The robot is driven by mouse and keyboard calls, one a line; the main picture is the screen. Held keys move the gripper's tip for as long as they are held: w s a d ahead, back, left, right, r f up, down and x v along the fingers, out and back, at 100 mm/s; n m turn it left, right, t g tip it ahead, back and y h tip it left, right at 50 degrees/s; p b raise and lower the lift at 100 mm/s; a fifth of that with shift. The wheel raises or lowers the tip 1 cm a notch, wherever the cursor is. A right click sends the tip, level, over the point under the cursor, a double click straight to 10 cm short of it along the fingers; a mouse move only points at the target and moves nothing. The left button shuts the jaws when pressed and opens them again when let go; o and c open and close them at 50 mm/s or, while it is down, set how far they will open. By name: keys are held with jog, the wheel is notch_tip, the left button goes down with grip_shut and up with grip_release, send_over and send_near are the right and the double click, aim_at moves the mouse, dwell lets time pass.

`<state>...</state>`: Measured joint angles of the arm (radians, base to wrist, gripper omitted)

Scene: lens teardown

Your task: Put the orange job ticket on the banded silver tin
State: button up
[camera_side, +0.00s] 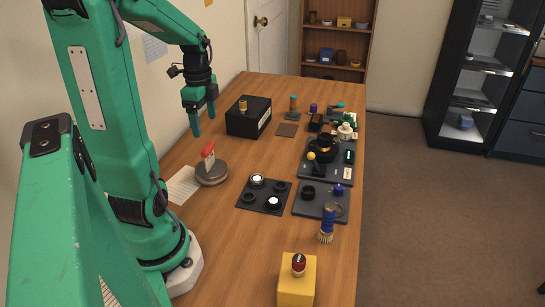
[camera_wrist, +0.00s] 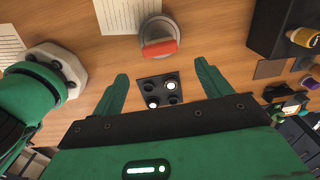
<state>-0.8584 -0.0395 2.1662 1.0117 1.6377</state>
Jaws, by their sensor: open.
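My gripper (camera_side: 203,119) is open and empty, above and behind the tin in the side view. In the wrist view its fingers (camera_wrist: 161,75) are spread apart, and the ticket lies beyond their tips, not touching them.
White paper (camera_side: 183,186) lies beside the tin. A dark tray (camera_side: 264,195) with several round parts is to its right. A black box (camera_side: 248,116) stands behind. Other trays line the table's right side. A yellow block with a red button (camera_side: 297,279) is in front.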

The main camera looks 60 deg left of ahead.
jog(key=d+r+n+t, duration=0.2)
jog(key=d+r+n, duration=0.1)
jog(key=d, duration=0.9)
jog(key=w+d+r+n+t, duration=0.1)
jog(key=d+r+n+t, duration=0.2)
jog(key=d, duration=0.9)
jog(key=r+n, duration=0.1)
jog(key=n, duration=0.2)
jog(key=shift+w+d+r+t, duration=0.15)
jog(key=shift+w+r+t, duration=0.05)
jog(key=shift+w+t, duration=0.1)
